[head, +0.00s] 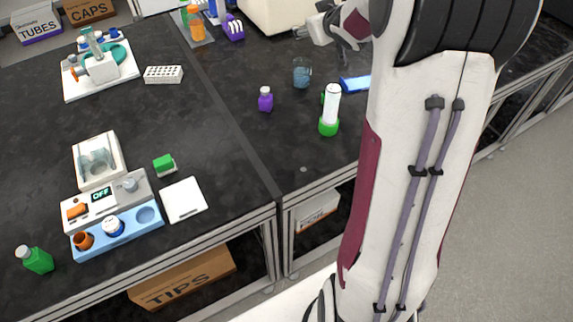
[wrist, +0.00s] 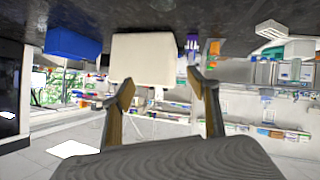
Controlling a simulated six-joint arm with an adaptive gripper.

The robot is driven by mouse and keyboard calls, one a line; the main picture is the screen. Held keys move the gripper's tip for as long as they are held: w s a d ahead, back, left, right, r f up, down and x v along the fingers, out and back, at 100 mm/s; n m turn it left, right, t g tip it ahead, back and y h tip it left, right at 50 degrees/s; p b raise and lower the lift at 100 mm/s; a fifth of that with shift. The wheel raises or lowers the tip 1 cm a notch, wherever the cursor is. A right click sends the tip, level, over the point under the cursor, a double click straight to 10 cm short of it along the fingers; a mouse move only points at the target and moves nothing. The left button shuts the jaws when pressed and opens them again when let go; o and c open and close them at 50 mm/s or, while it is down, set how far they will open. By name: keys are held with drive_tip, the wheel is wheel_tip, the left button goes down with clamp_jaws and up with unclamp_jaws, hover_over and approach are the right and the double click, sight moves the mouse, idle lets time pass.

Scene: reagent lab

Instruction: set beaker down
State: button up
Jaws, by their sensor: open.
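The beaker (head: 302,73) is clear glass with blue liquid in it. It stands upright on the dark bench in the head view, left of my arm, with nothing gripping it. My gripper shows in the wrist view (wrist: 160,88) with its two fingers spread wide and nothing between them. In the head view the end of my arm is partly hidden behind my own forearm, near the top, beyond and to the right of the beaker. I cannot make out the beaker in the wrist view.
A purple bottle (head: 265,99) and a white-and-green tube (head: 330,112) stand near the beaker. A blue item (head: 355,84) lies to its right. A cream box (wrist: 144,58) and a blue box (wrist: 72,43) show in the wrist view.

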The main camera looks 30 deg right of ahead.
drive_tip(key=s+a+r+m+g+h, duration=0.1)
drive_tip(key=s+a+r, duration=0.4)
drive_tip(key=s+a, duration=0.15)
drive_tip(key=s+a+f+g+y, duration=0.2)
drive_tip(key=s+a, duration=0.9)
drive_tip(key=s, duration=0.4)
drive_tip(key=s+a+f+g+y, duration=0.2)
drive_tip(key=s+a+f+g, duration=0.1)
drive_tip(key=s+a, duration=0.8)
drive_tip(key=s, duration=0.3)
drive_tip(key=shift+s+f+n+y, duration=0.2)
drive_tip(key=shift+s+n+y, duration=0.1)
drive_tip(key=shift+s+n, duration=0.1)
